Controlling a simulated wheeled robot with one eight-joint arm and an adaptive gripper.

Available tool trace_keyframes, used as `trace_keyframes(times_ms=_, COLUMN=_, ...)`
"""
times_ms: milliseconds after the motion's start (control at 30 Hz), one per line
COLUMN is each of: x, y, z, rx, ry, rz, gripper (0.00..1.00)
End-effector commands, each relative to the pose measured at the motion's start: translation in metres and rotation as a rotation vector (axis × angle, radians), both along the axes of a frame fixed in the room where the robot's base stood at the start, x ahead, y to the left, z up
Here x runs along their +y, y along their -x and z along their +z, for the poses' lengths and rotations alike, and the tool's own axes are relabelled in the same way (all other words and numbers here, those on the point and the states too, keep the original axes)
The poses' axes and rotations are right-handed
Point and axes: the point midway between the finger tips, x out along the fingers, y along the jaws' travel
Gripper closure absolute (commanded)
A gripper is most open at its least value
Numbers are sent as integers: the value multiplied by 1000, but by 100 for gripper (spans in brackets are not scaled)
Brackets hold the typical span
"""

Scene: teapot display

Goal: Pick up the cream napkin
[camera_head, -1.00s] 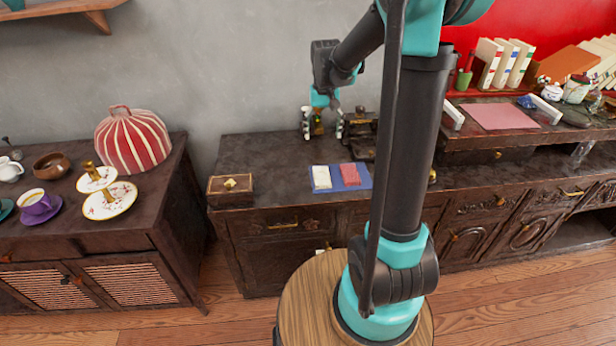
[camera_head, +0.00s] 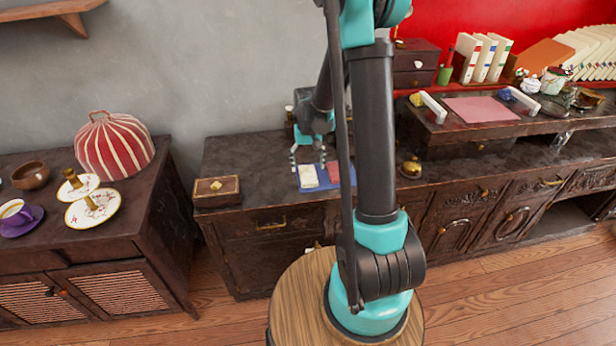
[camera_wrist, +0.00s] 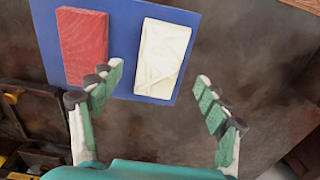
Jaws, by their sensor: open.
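The cream napkin (camera_wrist: 163,58) lies flat on a blue mat (camera_wrist: 121,62) beside a red napkin (camera_wrist: 83,46). In the head view the cream napkin (camera_head: 308,176) is on the dark cabinet top, left of the red one. My gripper (camera_wrist: 158,92) is open and empty. In the wrist view its fingers sit lower than the cream napkin, which shows beyond and between them. The left fingers overlap the edge of the mat near the red napkin; the right fingers are over bare cabinet top. In the head view my gripper (camera_head: 308,160) is at the mat, close above the napkins.
A small wooden box (camera_head: 217,190) stands left of the mat on the cabinet. A brass bell (camera_head: 411,167) stands to the right. A raised shelf with a pink sheet (camera_head: 481,109) is further right. Bare cabinet top lies between box and mat.

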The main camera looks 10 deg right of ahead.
Motion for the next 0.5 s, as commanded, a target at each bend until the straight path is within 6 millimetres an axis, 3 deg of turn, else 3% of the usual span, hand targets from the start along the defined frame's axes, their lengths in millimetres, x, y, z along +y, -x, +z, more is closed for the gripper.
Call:
trace_keyframes(times_ms=200, x=0, y=0, z=-27, rx=0, ry=0, rz=0, gripper=24)
trace_keyframes(times_ms=500, x=-1, y=0, z=-32, rx=0, ry=0, rz=0, gripper=24)
